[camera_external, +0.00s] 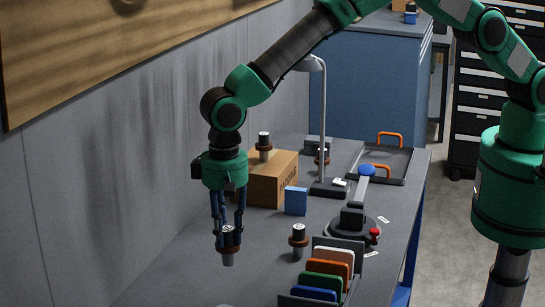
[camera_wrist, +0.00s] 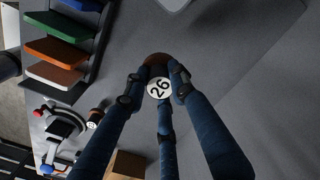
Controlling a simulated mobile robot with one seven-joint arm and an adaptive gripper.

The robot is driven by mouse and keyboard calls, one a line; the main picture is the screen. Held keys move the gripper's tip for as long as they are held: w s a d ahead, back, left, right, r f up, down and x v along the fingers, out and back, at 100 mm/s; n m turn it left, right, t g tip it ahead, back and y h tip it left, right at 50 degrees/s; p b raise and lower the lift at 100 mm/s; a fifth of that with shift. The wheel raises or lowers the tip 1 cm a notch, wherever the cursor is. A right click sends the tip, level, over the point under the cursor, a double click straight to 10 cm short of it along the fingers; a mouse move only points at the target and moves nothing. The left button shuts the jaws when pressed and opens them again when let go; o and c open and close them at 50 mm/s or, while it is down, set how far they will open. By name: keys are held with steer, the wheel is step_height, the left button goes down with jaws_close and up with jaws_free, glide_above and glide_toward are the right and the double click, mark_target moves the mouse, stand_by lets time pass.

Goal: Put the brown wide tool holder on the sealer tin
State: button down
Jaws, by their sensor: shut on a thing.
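My gripper (camera_external: 228,226) points down near the wall side of the bench, its fingers shut around a dark tool holder (camera_external: 228,243) with a brown flange and grey lower end. In the wrist view the fingers surround this holder's round white top (camera_wrist: 159,88), marked 26, and its brown flange (camera_wrist: 157,59) shows behind. I cannot tell whether its lower end touches the bench. I cannot pick out the sealer tin with certainty.
The cardboard box (camera_external: 272,182), a blue box (camera_external: 296,201) and a lamp (camera_external: 323,120) stand behind my gripper. A rack of coloured plates (camera_external: 330,268) and a round-based device (camera_external: 352,228) are to the right. A tray (camera_external: 398,165) lies farther back.

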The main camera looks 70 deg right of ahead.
steer(key=s+a+r, duration=0.4)
steer(key=a, duration=0.5)
steer(key=shift+a+n+p, duration=0.25)
steer(key=shift+n+p, duration=0.15)
steer(key=shift+p, duration=0.05)
steer(key=shift+r, duration=0.1)
step_height(320, 180, down, 6)
steer(key=p, duration=0.1)
steer(key=shift+f, duration=0.2)
steer(key=shift+f+p, duration=0.35)
steer(key=shift+f, duration=1.45)
steer(key=shift+f, duration=0.1)
steer(key=c, duration=1.4)
jaws_free()
steer(key=shift+f, duration=0.1)
steer(key=shift+c, duration=0.2)
steer(key=shift+r, duration=0.2)
